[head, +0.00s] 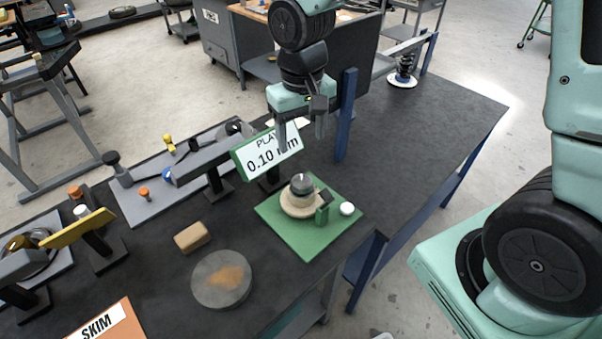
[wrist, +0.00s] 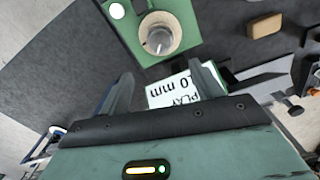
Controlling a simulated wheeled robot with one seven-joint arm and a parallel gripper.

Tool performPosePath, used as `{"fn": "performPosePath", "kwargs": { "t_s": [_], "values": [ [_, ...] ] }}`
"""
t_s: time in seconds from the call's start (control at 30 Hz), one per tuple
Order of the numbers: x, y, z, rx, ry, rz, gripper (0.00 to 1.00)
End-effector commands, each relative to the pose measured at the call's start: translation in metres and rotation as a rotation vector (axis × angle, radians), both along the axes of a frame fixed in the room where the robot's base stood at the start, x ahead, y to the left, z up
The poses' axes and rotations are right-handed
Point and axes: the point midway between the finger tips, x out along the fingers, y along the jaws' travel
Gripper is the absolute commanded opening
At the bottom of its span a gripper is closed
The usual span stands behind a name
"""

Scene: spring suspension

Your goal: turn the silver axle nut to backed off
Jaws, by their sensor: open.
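The silver axle nut (head: 301,183) is a round grey knob on top of a beige round hub (head: 297,206), on a green base plate (head: 308,246). In the wrist view the nut (wrist: 159,41) shows near the top centre, with a dark pointer-like piece beside it. My gripper (head: 302,143) is open and empty, fingers down, above and behind the nut and apart from it. In the wrist view its fingers (wrist: 162,74) stand wide apart below the nut. A green-framed sign (head: 268,152) reads "PLAY 0.10 mm", partly covered by a finger.
A tan block (head: 193,237) and a round grey disc (head: 222,279) lie to the left. Grey fixtures (head: 205,160) stand behind. The dark bench top is clear to the right.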

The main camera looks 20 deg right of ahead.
Motion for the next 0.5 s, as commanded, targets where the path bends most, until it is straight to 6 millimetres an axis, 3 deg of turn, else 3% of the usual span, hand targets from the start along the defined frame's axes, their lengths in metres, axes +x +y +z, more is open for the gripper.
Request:
{"fn": "performPosePath", "kwargs": {
  "t_s": [0.3,0.5],
  "values": [
    [-0.003,0.001,-0.068,-0.001,0.007,0.003,0.65],
    [-0.002,0.001,-0.101,0.000,0.005,0.003,0.65]
  ]
}}
